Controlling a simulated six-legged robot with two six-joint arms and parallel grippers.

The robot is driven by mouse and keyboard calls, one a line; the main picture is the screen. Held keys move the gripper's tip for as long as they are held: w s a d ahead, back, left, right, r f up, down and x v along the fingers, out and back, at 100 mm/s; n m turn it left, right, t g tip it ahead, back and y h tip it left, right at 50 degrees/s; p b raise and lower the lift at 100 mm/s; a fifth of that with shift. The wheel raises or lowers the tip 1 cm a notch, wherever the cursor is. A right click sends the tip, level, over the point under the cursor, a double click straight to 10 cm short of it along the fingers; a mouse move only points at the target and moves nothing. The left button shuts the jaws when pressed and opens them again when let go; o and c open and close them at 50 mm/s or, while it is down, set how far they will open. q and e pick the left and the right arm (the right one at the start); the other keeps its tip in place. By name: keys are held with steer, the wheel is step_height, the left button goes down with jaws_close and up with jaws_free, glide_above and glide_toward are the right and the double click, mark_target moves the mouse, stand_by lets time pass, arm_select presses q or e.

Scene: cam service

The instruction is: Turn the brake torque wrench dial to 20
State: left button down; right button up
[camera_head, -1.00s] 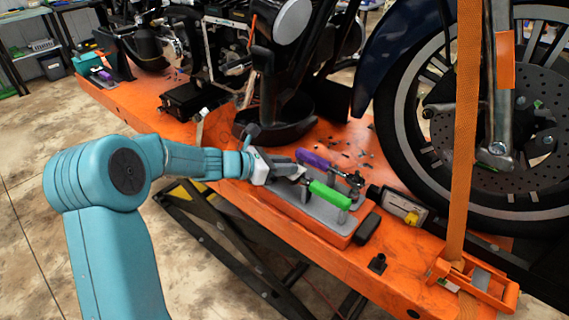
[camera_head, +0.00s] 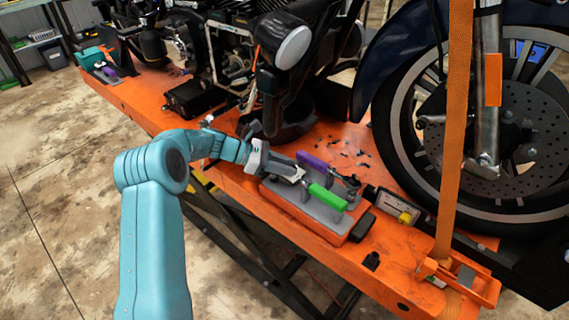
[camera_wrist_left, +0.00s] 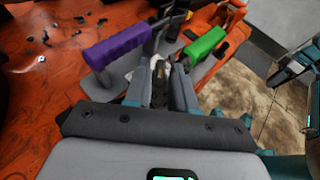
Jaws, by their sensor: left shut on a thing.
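A torque wrench with a green handle (camera_head: 327,197) lies on a grey holder (camera_head: 303,204) on the orange lift table. A purple-handled tool (camera_head: 311,161) lies beside it, towards the motorcycle. My left gripper (camera_head: 302,177) is shut at the left end of the green handle, on what looks like its dial end. In the left wrist view, the fingers (camera_wrist_left: 163,85) come together between the purple handle (camera_wrist_left: 118,46) and the near end of the green handle (camera_wrist_left: 207,46). The fingers hide the dial, and its number cannot be read. My right gripper does not show.
The motorcycle's front wheel (camera_head: 508,130) stands at the right behind an orange strap (camera_head: 455,130). A boxed device with a yellow part (camera_head: 395,206) and a small black block (camera_head: 362,227) lie right of the holder. Small dark parts lie scattered behind the tools.

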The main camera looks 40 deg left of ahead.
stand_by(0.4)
arm_select(q)
steer(key=c, duration=1.2)
jaws_free()
steer(key=shift+o, duration=0.2)
